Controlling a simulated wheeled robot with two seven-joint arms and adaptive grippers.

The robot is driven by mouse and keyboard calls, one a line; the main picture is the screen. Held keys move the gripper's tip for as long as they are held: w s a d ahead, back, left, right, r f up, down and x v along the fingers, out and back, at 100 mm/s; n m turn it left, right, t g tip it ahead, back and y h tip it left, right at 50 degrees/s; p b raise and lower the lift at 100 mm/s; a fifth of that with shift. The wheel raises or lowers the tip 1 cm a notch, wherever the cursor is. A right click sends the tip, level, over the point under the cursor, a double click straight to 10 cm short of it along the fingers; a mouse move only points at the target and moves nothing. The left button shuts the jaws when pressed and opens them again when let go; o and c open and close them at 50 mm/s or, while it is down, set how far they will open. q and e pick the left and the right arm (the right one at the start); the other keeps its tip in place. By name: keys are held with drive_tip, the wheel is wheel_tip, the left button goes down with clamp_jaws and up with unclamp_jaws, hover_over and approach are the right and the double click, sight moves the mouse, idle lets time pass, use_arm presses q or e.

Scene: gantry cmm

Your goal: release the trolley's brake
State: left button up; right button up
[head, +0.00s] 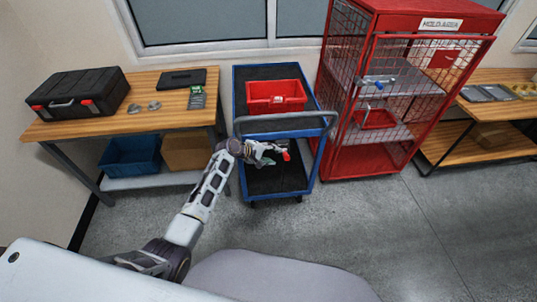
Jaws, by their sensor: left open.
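The blue trolley (237,92) stands between the wooden table and the red cage, its grey push handle (285,115) facing me. A small red knob (286,156), seemingly the end of the brake lever, shows below the handle at the trolley's near end. My left gripper (272,152) is open just left of the red knob, below the handle. I cannot tell whether its fingers touch the lever, as the lever is mostly hidden. My right gripper is not in view.
A red bin (276,95) sits on the trolley's top deck. A red mesh cage (374,20) stands close on the right. A wooden table (165,115) with a black toolbox (80,92) is on the left. The grey floor (380,225) in front is clear.

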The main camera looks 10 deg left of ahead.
use_arm(q)
drive_tip(key=shift+s+a+r, duration=0.4)
drive_tip(key=shift+a, duration=0.05)
idle(0.9)
